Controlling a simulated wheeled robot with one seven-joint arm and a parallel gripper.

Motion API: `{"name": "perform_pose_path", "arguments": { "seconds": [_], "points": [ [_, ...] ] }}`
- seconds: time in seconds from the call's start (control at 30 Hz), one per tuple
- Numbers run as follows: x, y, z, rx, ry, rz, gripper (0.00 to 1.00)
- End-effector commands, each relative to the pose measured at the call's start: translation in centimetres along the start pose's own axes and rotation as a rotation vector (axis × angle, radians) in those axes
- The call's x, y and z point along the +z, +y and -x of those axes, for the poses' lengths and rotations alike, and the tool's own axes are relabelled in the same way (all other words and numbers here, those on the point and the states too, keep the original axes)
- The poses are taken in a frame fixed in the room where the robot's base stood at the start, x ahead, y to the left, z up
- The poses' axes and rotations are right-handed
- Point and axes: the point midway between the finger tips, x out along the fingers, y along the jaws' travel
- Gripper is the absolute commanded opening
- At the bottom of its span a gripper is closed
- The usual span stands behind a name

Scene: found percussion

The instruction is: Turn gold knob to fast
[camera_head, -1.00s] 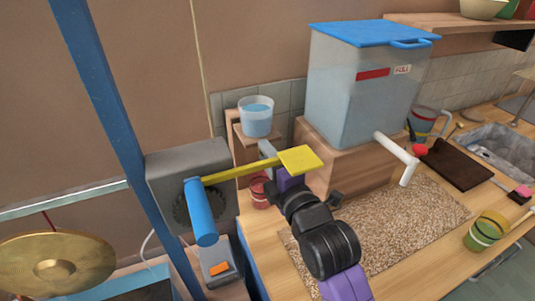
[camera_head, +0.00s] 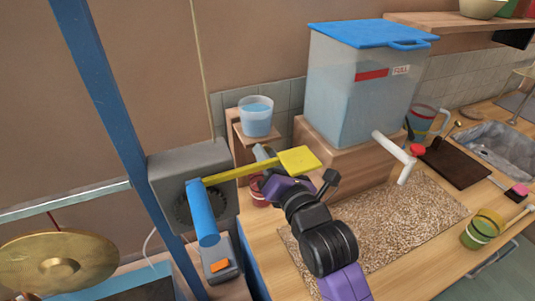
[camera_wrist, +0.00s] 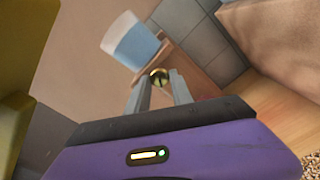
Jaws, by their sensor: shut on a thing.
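The gold knob (camera_wrist: 159,77) shows in the wrist view as a small round brass piece on the wooden stand, just below the cup of blue water. My gripper (camera_wrist: 160,84) is shut on it, with one grey finger on each side. In the head view my gripper (camera_head: 264,154) reaches in beside the yellow paddle, and the knob is hidden there. Any speed marking, such as "fast", cannot be made out.
The water cup (camera_head: 256,117) stands just above. A large water tank (camera_head: 362,95) is to the right. A gong (camera_head: 50,265) hangs at lower left.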

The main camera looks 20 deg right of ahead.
Motion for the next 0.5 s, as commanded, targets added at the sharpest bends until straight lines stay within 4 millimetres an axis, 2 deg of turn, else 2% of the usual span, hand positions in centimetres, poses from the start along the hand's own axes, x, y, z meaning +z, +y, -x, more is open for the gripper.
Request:
{"name": "perform_pose_path", "arguments": {
  "seconds": [0.2, 0.5],
  "points": [
    [-0.15, -0.06, 0.01, -0.001, 0.004, 0.122, 0.00],
    [-0.20, -0.09, 0.00, 0.000, 0.004, 0.200, 0.00]
  ]
}}
